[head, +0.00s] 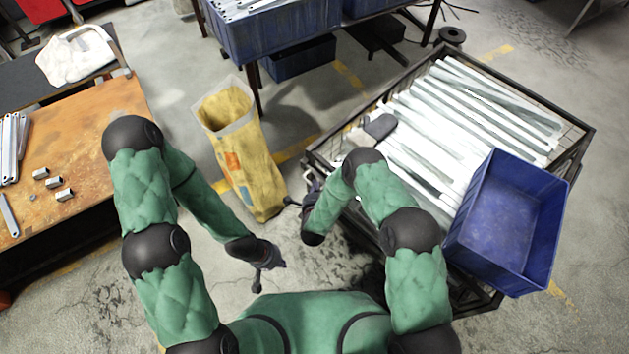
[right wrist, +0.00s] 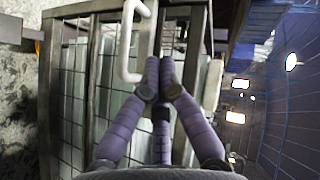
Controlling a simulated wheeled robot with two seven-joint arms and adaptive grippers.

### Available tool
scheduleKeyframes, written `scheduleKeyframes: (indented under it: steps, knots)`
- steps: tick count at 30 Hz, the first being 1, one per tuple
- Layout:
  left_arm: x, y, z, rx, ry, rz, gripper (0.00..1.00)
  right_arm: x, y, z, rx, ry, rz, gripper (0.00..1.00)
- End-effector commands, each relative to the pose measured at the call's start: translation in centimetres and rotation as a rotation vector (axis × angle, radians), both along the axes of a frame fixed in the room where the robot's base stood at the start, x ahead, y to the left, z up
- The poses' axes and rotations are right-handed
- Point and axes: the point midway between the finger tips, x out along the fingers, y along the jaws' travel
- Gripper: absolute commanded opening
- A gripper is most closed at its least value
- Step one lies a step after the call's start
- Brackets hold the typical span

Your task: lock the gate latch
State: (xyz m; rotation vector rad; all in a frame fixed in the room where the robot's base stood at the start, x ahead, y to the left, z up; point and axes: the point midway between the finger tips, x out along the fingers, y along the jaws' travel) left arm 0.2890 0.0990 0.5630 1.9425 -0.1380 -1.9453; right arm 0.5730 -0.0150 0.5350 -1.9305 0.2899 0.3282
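The gate is a metal-framed mesh panel (right wrist: 75,95) on the wire cage, seen close in the right wrist view. A pale C-shaped handle (right wrist: 131,42), which looks like the latch, stands at its frame. My right gripper (right wrist: 159,68) points at the frame post just beside the handle, with its fingertips drawn together. I see no part of the handle between them. The head view shows this gripper (head: 305,192) at the left side of the cage, partly hidden by my arm. My left gripper (head: 270,261) hangs lower and to the left, clear of the cage, its fingers too small to read.
The cage (head: 583,128) holds many long pale metal bars and a blue bin (head: 553,225) at its right. A yellow sack (head: 245,150) stands left of the cage. A workbench (head: 85,120) with metal parts is at the far left.

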Motion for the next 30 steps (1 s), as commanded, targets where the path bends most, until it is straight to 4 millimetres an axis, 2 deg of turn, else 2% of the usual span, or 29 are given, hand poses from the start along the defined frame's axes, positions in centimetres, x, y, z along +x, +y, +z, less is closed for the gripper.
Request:
scheduleKeyframes:
  steps: [1, 6, 12, 30]
  knots:
    - [-0.1, 0.0, 0.7, 0.0, 0.001, 0.0, 0.0, -0.9, 0.1, 0.6, -0.001, 0.003, 0.003, 0.0]
    - [-0.1, 0.0, 1.8, 0.0, 0.002, -0.001, 0.0, -3.5, 0.2, 1.6, -0.001, 0.002, 0.002, 0.0]
    - [-0.1, 0.0, 2.4, 0.0, 0.002, -0.001, 0.0, -5.2, 0.3, 2.1, 0.0, 0.001, 0.001, 0.0]
    - [-0.1, 0.0, 2.4, 0.0, 0.002, -0.001, 0.0, -5.6, 0.3, 2.1, 0.0, 0.0, 0.001, 0.0]
